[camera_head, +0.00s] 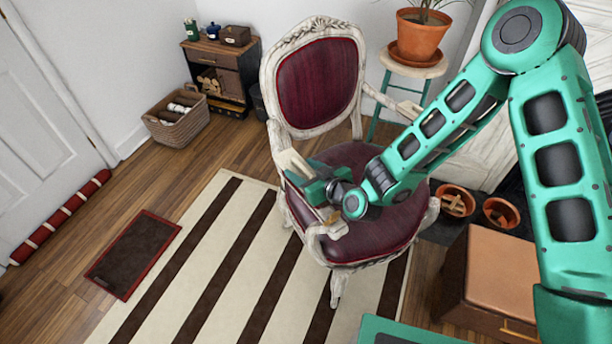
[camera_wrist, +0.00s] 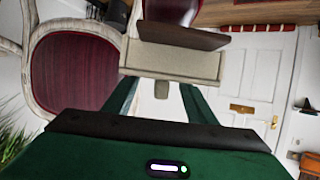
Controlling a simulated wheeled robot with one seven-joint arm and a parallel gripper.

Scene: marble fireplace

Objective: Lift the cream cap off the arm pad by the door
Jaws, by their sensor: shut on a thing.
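The chair (camera_head: 320,85) has a cream frame and dark red upholstery. My gripper (camera_head: 300,178) is at its armrest on the door side. A cream block-like piece (camera_head: 292,162), which looks like the cap, shows at the fingers. In the wrist view the cream cap (camera_wrist: 170,62) lies across the fingers (camera_wrist: 160,98), with a dark brown slab (camera_wrist: 180,35) against its far side. A small cream stub sticks out of it towards the palm. My gripper is shut on the cap. The arm pad is mostly hidden, and I cannot tell whether the cap touches it.
The white door (camera_head: 40,130) is at the left, with a red draught roll (camera_head: 65,215) along its foot. A dark mat (camera_head: 135,252) and striped rug (camera_head: 215,270) lie on the floor. A stool (camera_head: 412,68) with a potted plant (camera_head: 420,35) stands behind the chair. A brown box (camera_head: 490,270) is right.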

